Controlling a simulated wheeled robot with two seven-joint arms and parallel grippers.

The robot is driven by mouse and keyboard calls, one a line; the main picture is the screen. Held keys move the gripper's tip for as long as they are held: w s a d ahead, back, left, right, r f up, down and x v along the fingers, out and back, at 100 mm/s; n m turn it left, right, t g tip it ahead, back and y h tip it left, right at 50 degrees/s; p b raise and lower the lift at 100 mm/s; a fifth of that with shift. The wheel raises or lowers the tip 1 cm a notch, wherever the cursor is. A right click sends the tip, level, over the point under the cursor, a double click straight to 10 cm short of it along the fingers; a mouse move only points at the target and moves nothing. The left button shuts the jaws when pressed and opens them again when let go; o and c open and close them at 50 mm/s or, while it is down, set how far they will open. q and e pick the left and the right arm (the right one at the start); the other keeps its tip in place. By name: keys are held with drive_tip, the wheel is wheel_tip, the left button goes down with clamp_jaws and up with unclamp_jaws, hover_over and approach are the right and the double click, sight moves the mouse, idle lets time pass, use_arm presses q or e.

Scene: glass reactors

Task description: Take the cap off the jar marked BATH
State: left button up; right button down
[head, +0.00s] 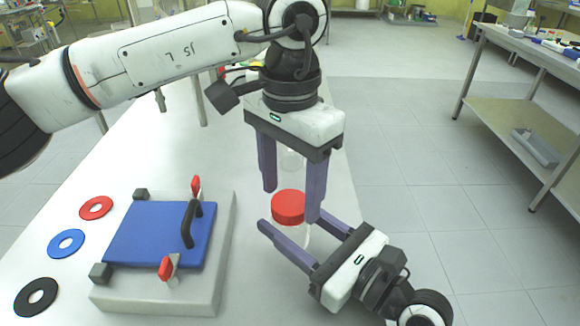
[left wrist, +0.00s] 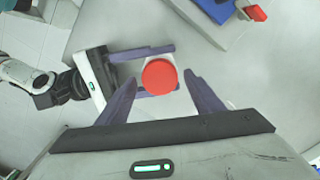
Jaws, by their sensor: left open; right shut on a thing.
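A clear jar (head: 303,234) with a red cap (head: 288,206) stands on the white table; no BATH marking is legible. The red cap also shows in the left wrist view (left wrist: 160,77). My right gripper (head: 294,221) comes in from the lower right, its fingers shut on the jar below the cap. My left gripper (head: 291,207) points down from above, open, with its fingers on either side of the cap. In the left wrist view its fingertips (left wrist: 161,78) flank the cap, with gaps visible. Part of the jar is hidden by the fingers.
Another clear glass vessel (head: 291,160) stands behind, partly hidden by my left gripper. A grey block with a blue lid (head: 150,232), black handle and red clamps sits to the left. Red (head: 96,208), blue (head: 66,244) and black (head: 36,297) rings lie beside it.

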use_arm(q)
drive_tip(key=shift+f, duration=0.5)
drive_tip(key=shift+c, duration=0.4)
